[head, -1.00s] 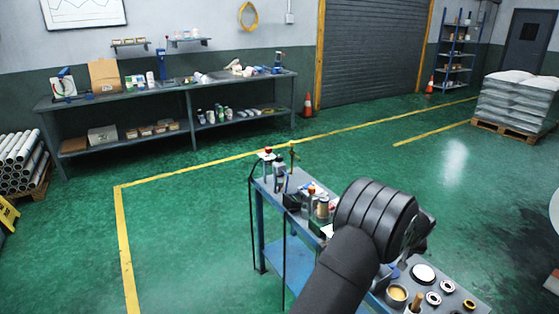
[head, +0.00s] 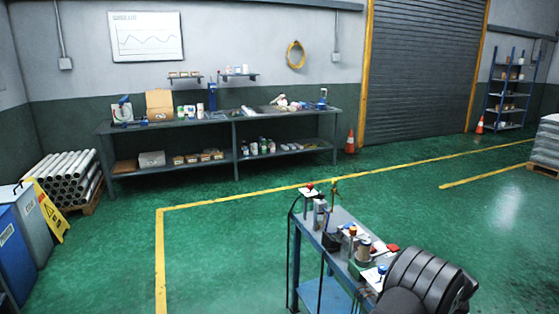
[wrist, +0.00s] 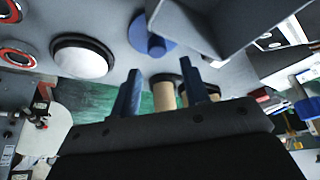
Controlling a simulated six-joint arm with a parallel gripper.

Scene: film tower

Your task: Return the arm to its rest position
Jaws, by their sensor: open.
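My gripper (wrist: 160,68) shows in the wrist view with its two blue fingers apart. Nothing is held between them; a tan cylinder (wrist: 165,97) shows in the gap, farther off. The fingers are over a grey work surface (wrist: 110,20) and appear clear of the parts on it. In the head view only my dark arm shows at the lower right, over the near end of a narrow blue-grey bench (head: 322,294). My gripper and that bench end are hidden or out of frame there.
The wrist view shows a white-topped disc (wrist: 82,57), a blue round part (wrist: 150,40) and a grey block (wrist: 220,22) close to the fingers. In the head view, small parts line the bench, with a red-topped item (head: 308,190) at its far end. Green floor (head: 230,260) lies clear left.

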